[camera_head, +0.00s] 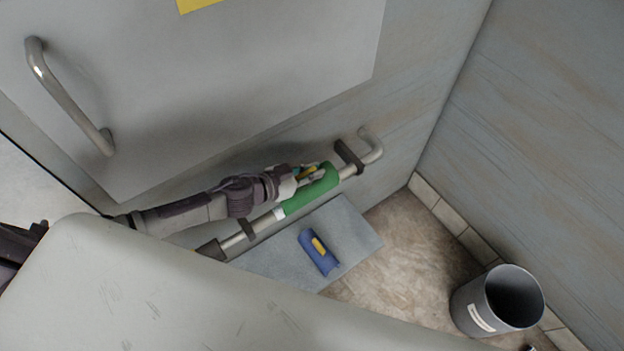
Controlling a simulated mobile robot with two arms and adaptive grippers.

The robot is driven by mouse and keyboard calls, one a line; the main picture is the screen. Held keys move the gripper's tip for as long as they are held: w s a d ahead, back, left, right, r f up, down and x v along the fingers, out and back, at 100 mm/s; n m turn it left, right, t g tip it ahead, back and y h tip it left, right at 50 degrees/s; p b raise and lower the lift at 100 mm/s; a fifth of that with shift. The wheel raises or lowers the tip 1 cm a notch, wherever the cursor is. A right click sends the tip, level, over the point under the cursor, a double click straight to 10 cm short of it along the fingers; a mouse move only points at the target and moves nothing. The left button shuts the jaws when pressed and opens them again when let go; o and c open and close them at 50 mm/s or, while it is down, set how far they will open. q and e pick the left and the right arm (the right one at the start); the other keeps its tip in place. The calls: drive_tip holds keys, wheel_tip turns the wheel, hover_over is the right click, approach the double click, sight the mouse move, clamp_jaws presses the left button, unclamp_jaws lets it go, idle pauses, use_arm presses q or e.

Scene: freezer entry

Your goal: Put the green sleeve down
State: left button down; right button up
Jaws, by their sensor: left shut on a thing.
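The green sleeve (314,192) is around the slanting metal pipe (262,220) that runs along the wall, between two dark brackets. My left gripper (314,174) reaches in from the left and is shut on the green sleeve from its upper side. The fingers hide part of the sleeve's upper edge. My right gripper does not show.
A blue sleeve with a yellow patch (318,251) lies on a grey mat (352,226) below the pipe. A grey bin (497,301) stands at the lower right. A door handle (68,96) juts out at upper left. A pale surface (190,300) fills the lower left. Tiled floor between mat and bin is clear.

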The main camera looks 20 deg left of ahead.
sight(312, 183)
use_arm(q)
drive_tip(key=shift+f+b, duration=0.3)
drive_tip(key=shift+f, duration=1.7)
drive_tip(key=shift+f+b, duration=0.35)
drive_tip(key=shift+f, duration=0.15)
drive_tip(key=shift+f, duration=0.1)
drive_tip(key=c, duration=1.2)
unclamp_jaws()
